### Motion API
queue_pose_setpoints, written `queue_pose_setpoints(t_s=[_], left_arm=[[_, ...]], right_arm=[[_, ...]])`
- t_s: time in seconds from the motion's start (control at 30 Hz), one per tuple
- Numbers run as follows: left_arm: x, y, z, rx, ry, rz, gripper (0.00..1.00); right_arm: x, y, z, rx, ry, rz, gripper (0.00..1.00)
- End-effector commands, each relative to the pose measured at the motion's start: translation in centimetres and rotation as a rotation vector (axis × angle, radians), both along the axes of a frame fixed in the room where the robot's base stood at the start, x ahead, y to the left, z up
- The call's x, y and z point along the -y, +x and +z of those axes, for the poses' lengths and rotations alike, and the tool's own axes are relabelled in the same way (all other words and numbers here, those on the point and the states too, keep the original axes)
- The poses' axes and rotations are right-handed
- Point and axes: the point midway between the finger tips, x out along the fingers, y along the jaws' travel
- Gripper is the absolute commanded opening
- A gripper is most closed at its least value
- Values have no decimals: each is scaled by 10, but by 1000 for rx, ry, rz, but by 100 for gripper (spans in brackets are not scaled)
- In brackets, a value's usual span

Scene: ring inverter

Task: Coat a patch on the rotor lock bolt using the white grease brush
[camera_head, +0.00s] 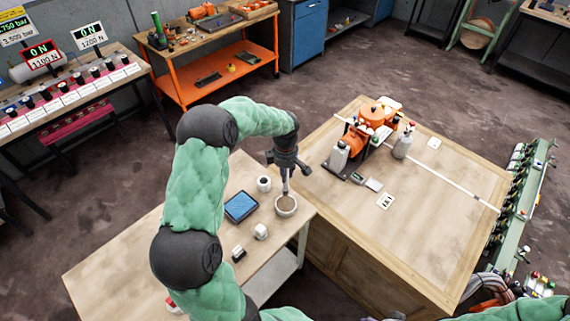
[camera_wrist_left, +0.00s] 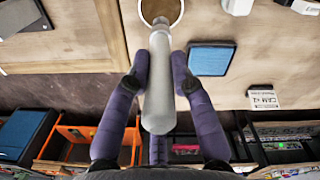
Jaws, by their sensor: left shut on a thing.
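My left gripper (camera_head: 287,165) is shut on the pale grey, round handle of the brush (camera_wrist_left: 158,100), which points down. The brush (camera_head: 285,186) has its lower end at a round bowl (camera_head: 287,212) with light brown contents near the right edge of the side table. In the left wrist view the brush tip overlaps the bowl (camera_wrist_left: 178,10); I cannot tell whether it touches the contents. An orange assembly (camera_head: 376,116) stands on the large wooden table to the right; I cannot make out the rotor lock bolt on it. My right gripper is not in view.
The front of the wooden table (camera_head: 400,245) is clear.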

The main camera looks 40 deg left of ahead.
Motion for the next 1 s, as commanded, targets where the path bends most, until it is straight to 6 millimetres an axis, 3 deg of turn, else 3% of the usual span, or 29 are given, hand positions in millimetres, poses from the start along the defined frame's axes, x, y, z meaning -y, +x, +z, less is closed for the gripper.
queue_pose_setpoints(t_s=[0.27,0.7,1.0], left_arm=[[1,-1,-13,0,-1,5,0],[1,-1,-53,0,-1,5,0],[1,-1,-61,0,-1,4,0]], right_arm=[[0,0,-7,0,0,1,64],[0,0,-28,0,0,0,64],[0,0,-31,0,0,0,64]])
